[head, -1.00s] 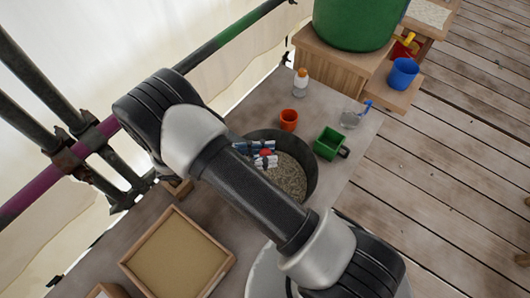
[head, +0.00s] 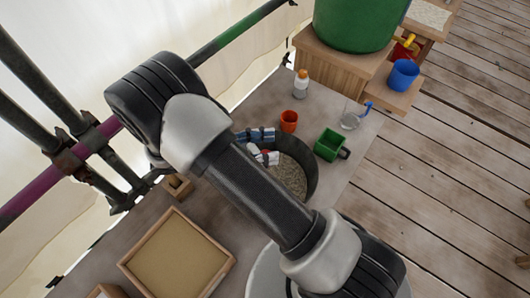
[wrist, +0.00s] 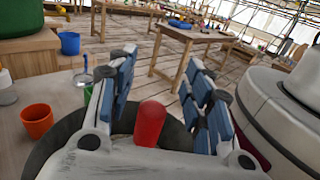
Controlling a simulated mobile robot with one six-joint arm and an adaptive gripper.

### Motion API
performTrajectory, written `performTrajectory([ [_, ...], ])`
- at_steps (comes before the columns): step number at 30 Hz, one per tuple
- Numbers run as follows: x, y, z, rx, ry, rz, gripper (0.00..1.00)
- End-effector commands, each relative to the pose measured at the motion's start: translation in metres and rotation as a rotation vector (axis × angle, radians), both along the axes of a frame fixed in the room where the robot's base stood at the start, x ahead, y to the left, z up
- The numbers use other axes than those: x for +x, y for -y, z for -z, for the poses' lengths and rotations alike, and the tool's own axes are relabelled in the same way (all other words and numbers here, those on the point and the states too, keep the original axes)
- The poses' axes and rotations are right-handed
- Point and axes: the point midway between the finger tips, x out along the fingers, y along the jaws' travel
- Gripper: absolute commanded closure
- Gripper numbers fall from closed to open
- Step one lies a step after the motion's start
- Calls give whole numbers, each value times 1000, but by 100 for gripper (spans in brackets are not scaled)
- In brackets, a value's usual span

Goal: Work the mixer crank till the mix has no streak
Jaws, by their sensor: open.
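The mixer is a dark round pan (head: 312,172) on the grey bench, holding grey, grainy mix (head: 292,178). My arm covers its near left part, and I cannot tell whether the mix has streaks. A red knob (wrist: 150,123), which looks like the crank grip, stands upright over the pan in the wrist view. My gripper (wrist: 166,85) is open, with its blue-padded fingers on either side of the knob and gaps showing on both sides. In the head view my gripper (head: 262,145) is over the pan's far left part. The crank's arm is hidden.
An orange cup (head: 288,121), a green mug (head: 330,145), a clear jug (head: 351,116) and a white bottle (head: 301,85) stand beyond the pan. A sand-filled wooden tray (head: 177,257) lies at the front left. Scaffold poles (head: 85,145) border the left side.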

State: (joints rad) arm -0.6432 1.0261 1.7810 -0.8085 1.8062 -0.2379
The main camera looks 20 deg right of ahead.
Motion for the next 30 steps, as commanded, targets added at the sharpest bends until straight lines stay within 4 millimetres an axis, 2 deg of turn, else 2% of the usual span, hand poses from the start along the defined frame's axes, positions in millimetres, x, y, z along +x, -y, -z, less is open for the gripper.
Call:
performTrajectory([
  [1,0,0,-11,3,3,0,54],
  [6,0,0,-40,2,3,0,54],
  [12,0,0,-56,0,0,0,54],
  [20,0,0,-57,0,-1,0,54],
  [23,-1,3,-56,10,3,14,60],
  [26,-9,17,-53,62,29,94,67],
  [30,-36,47,-38,214,143,357,76],
])
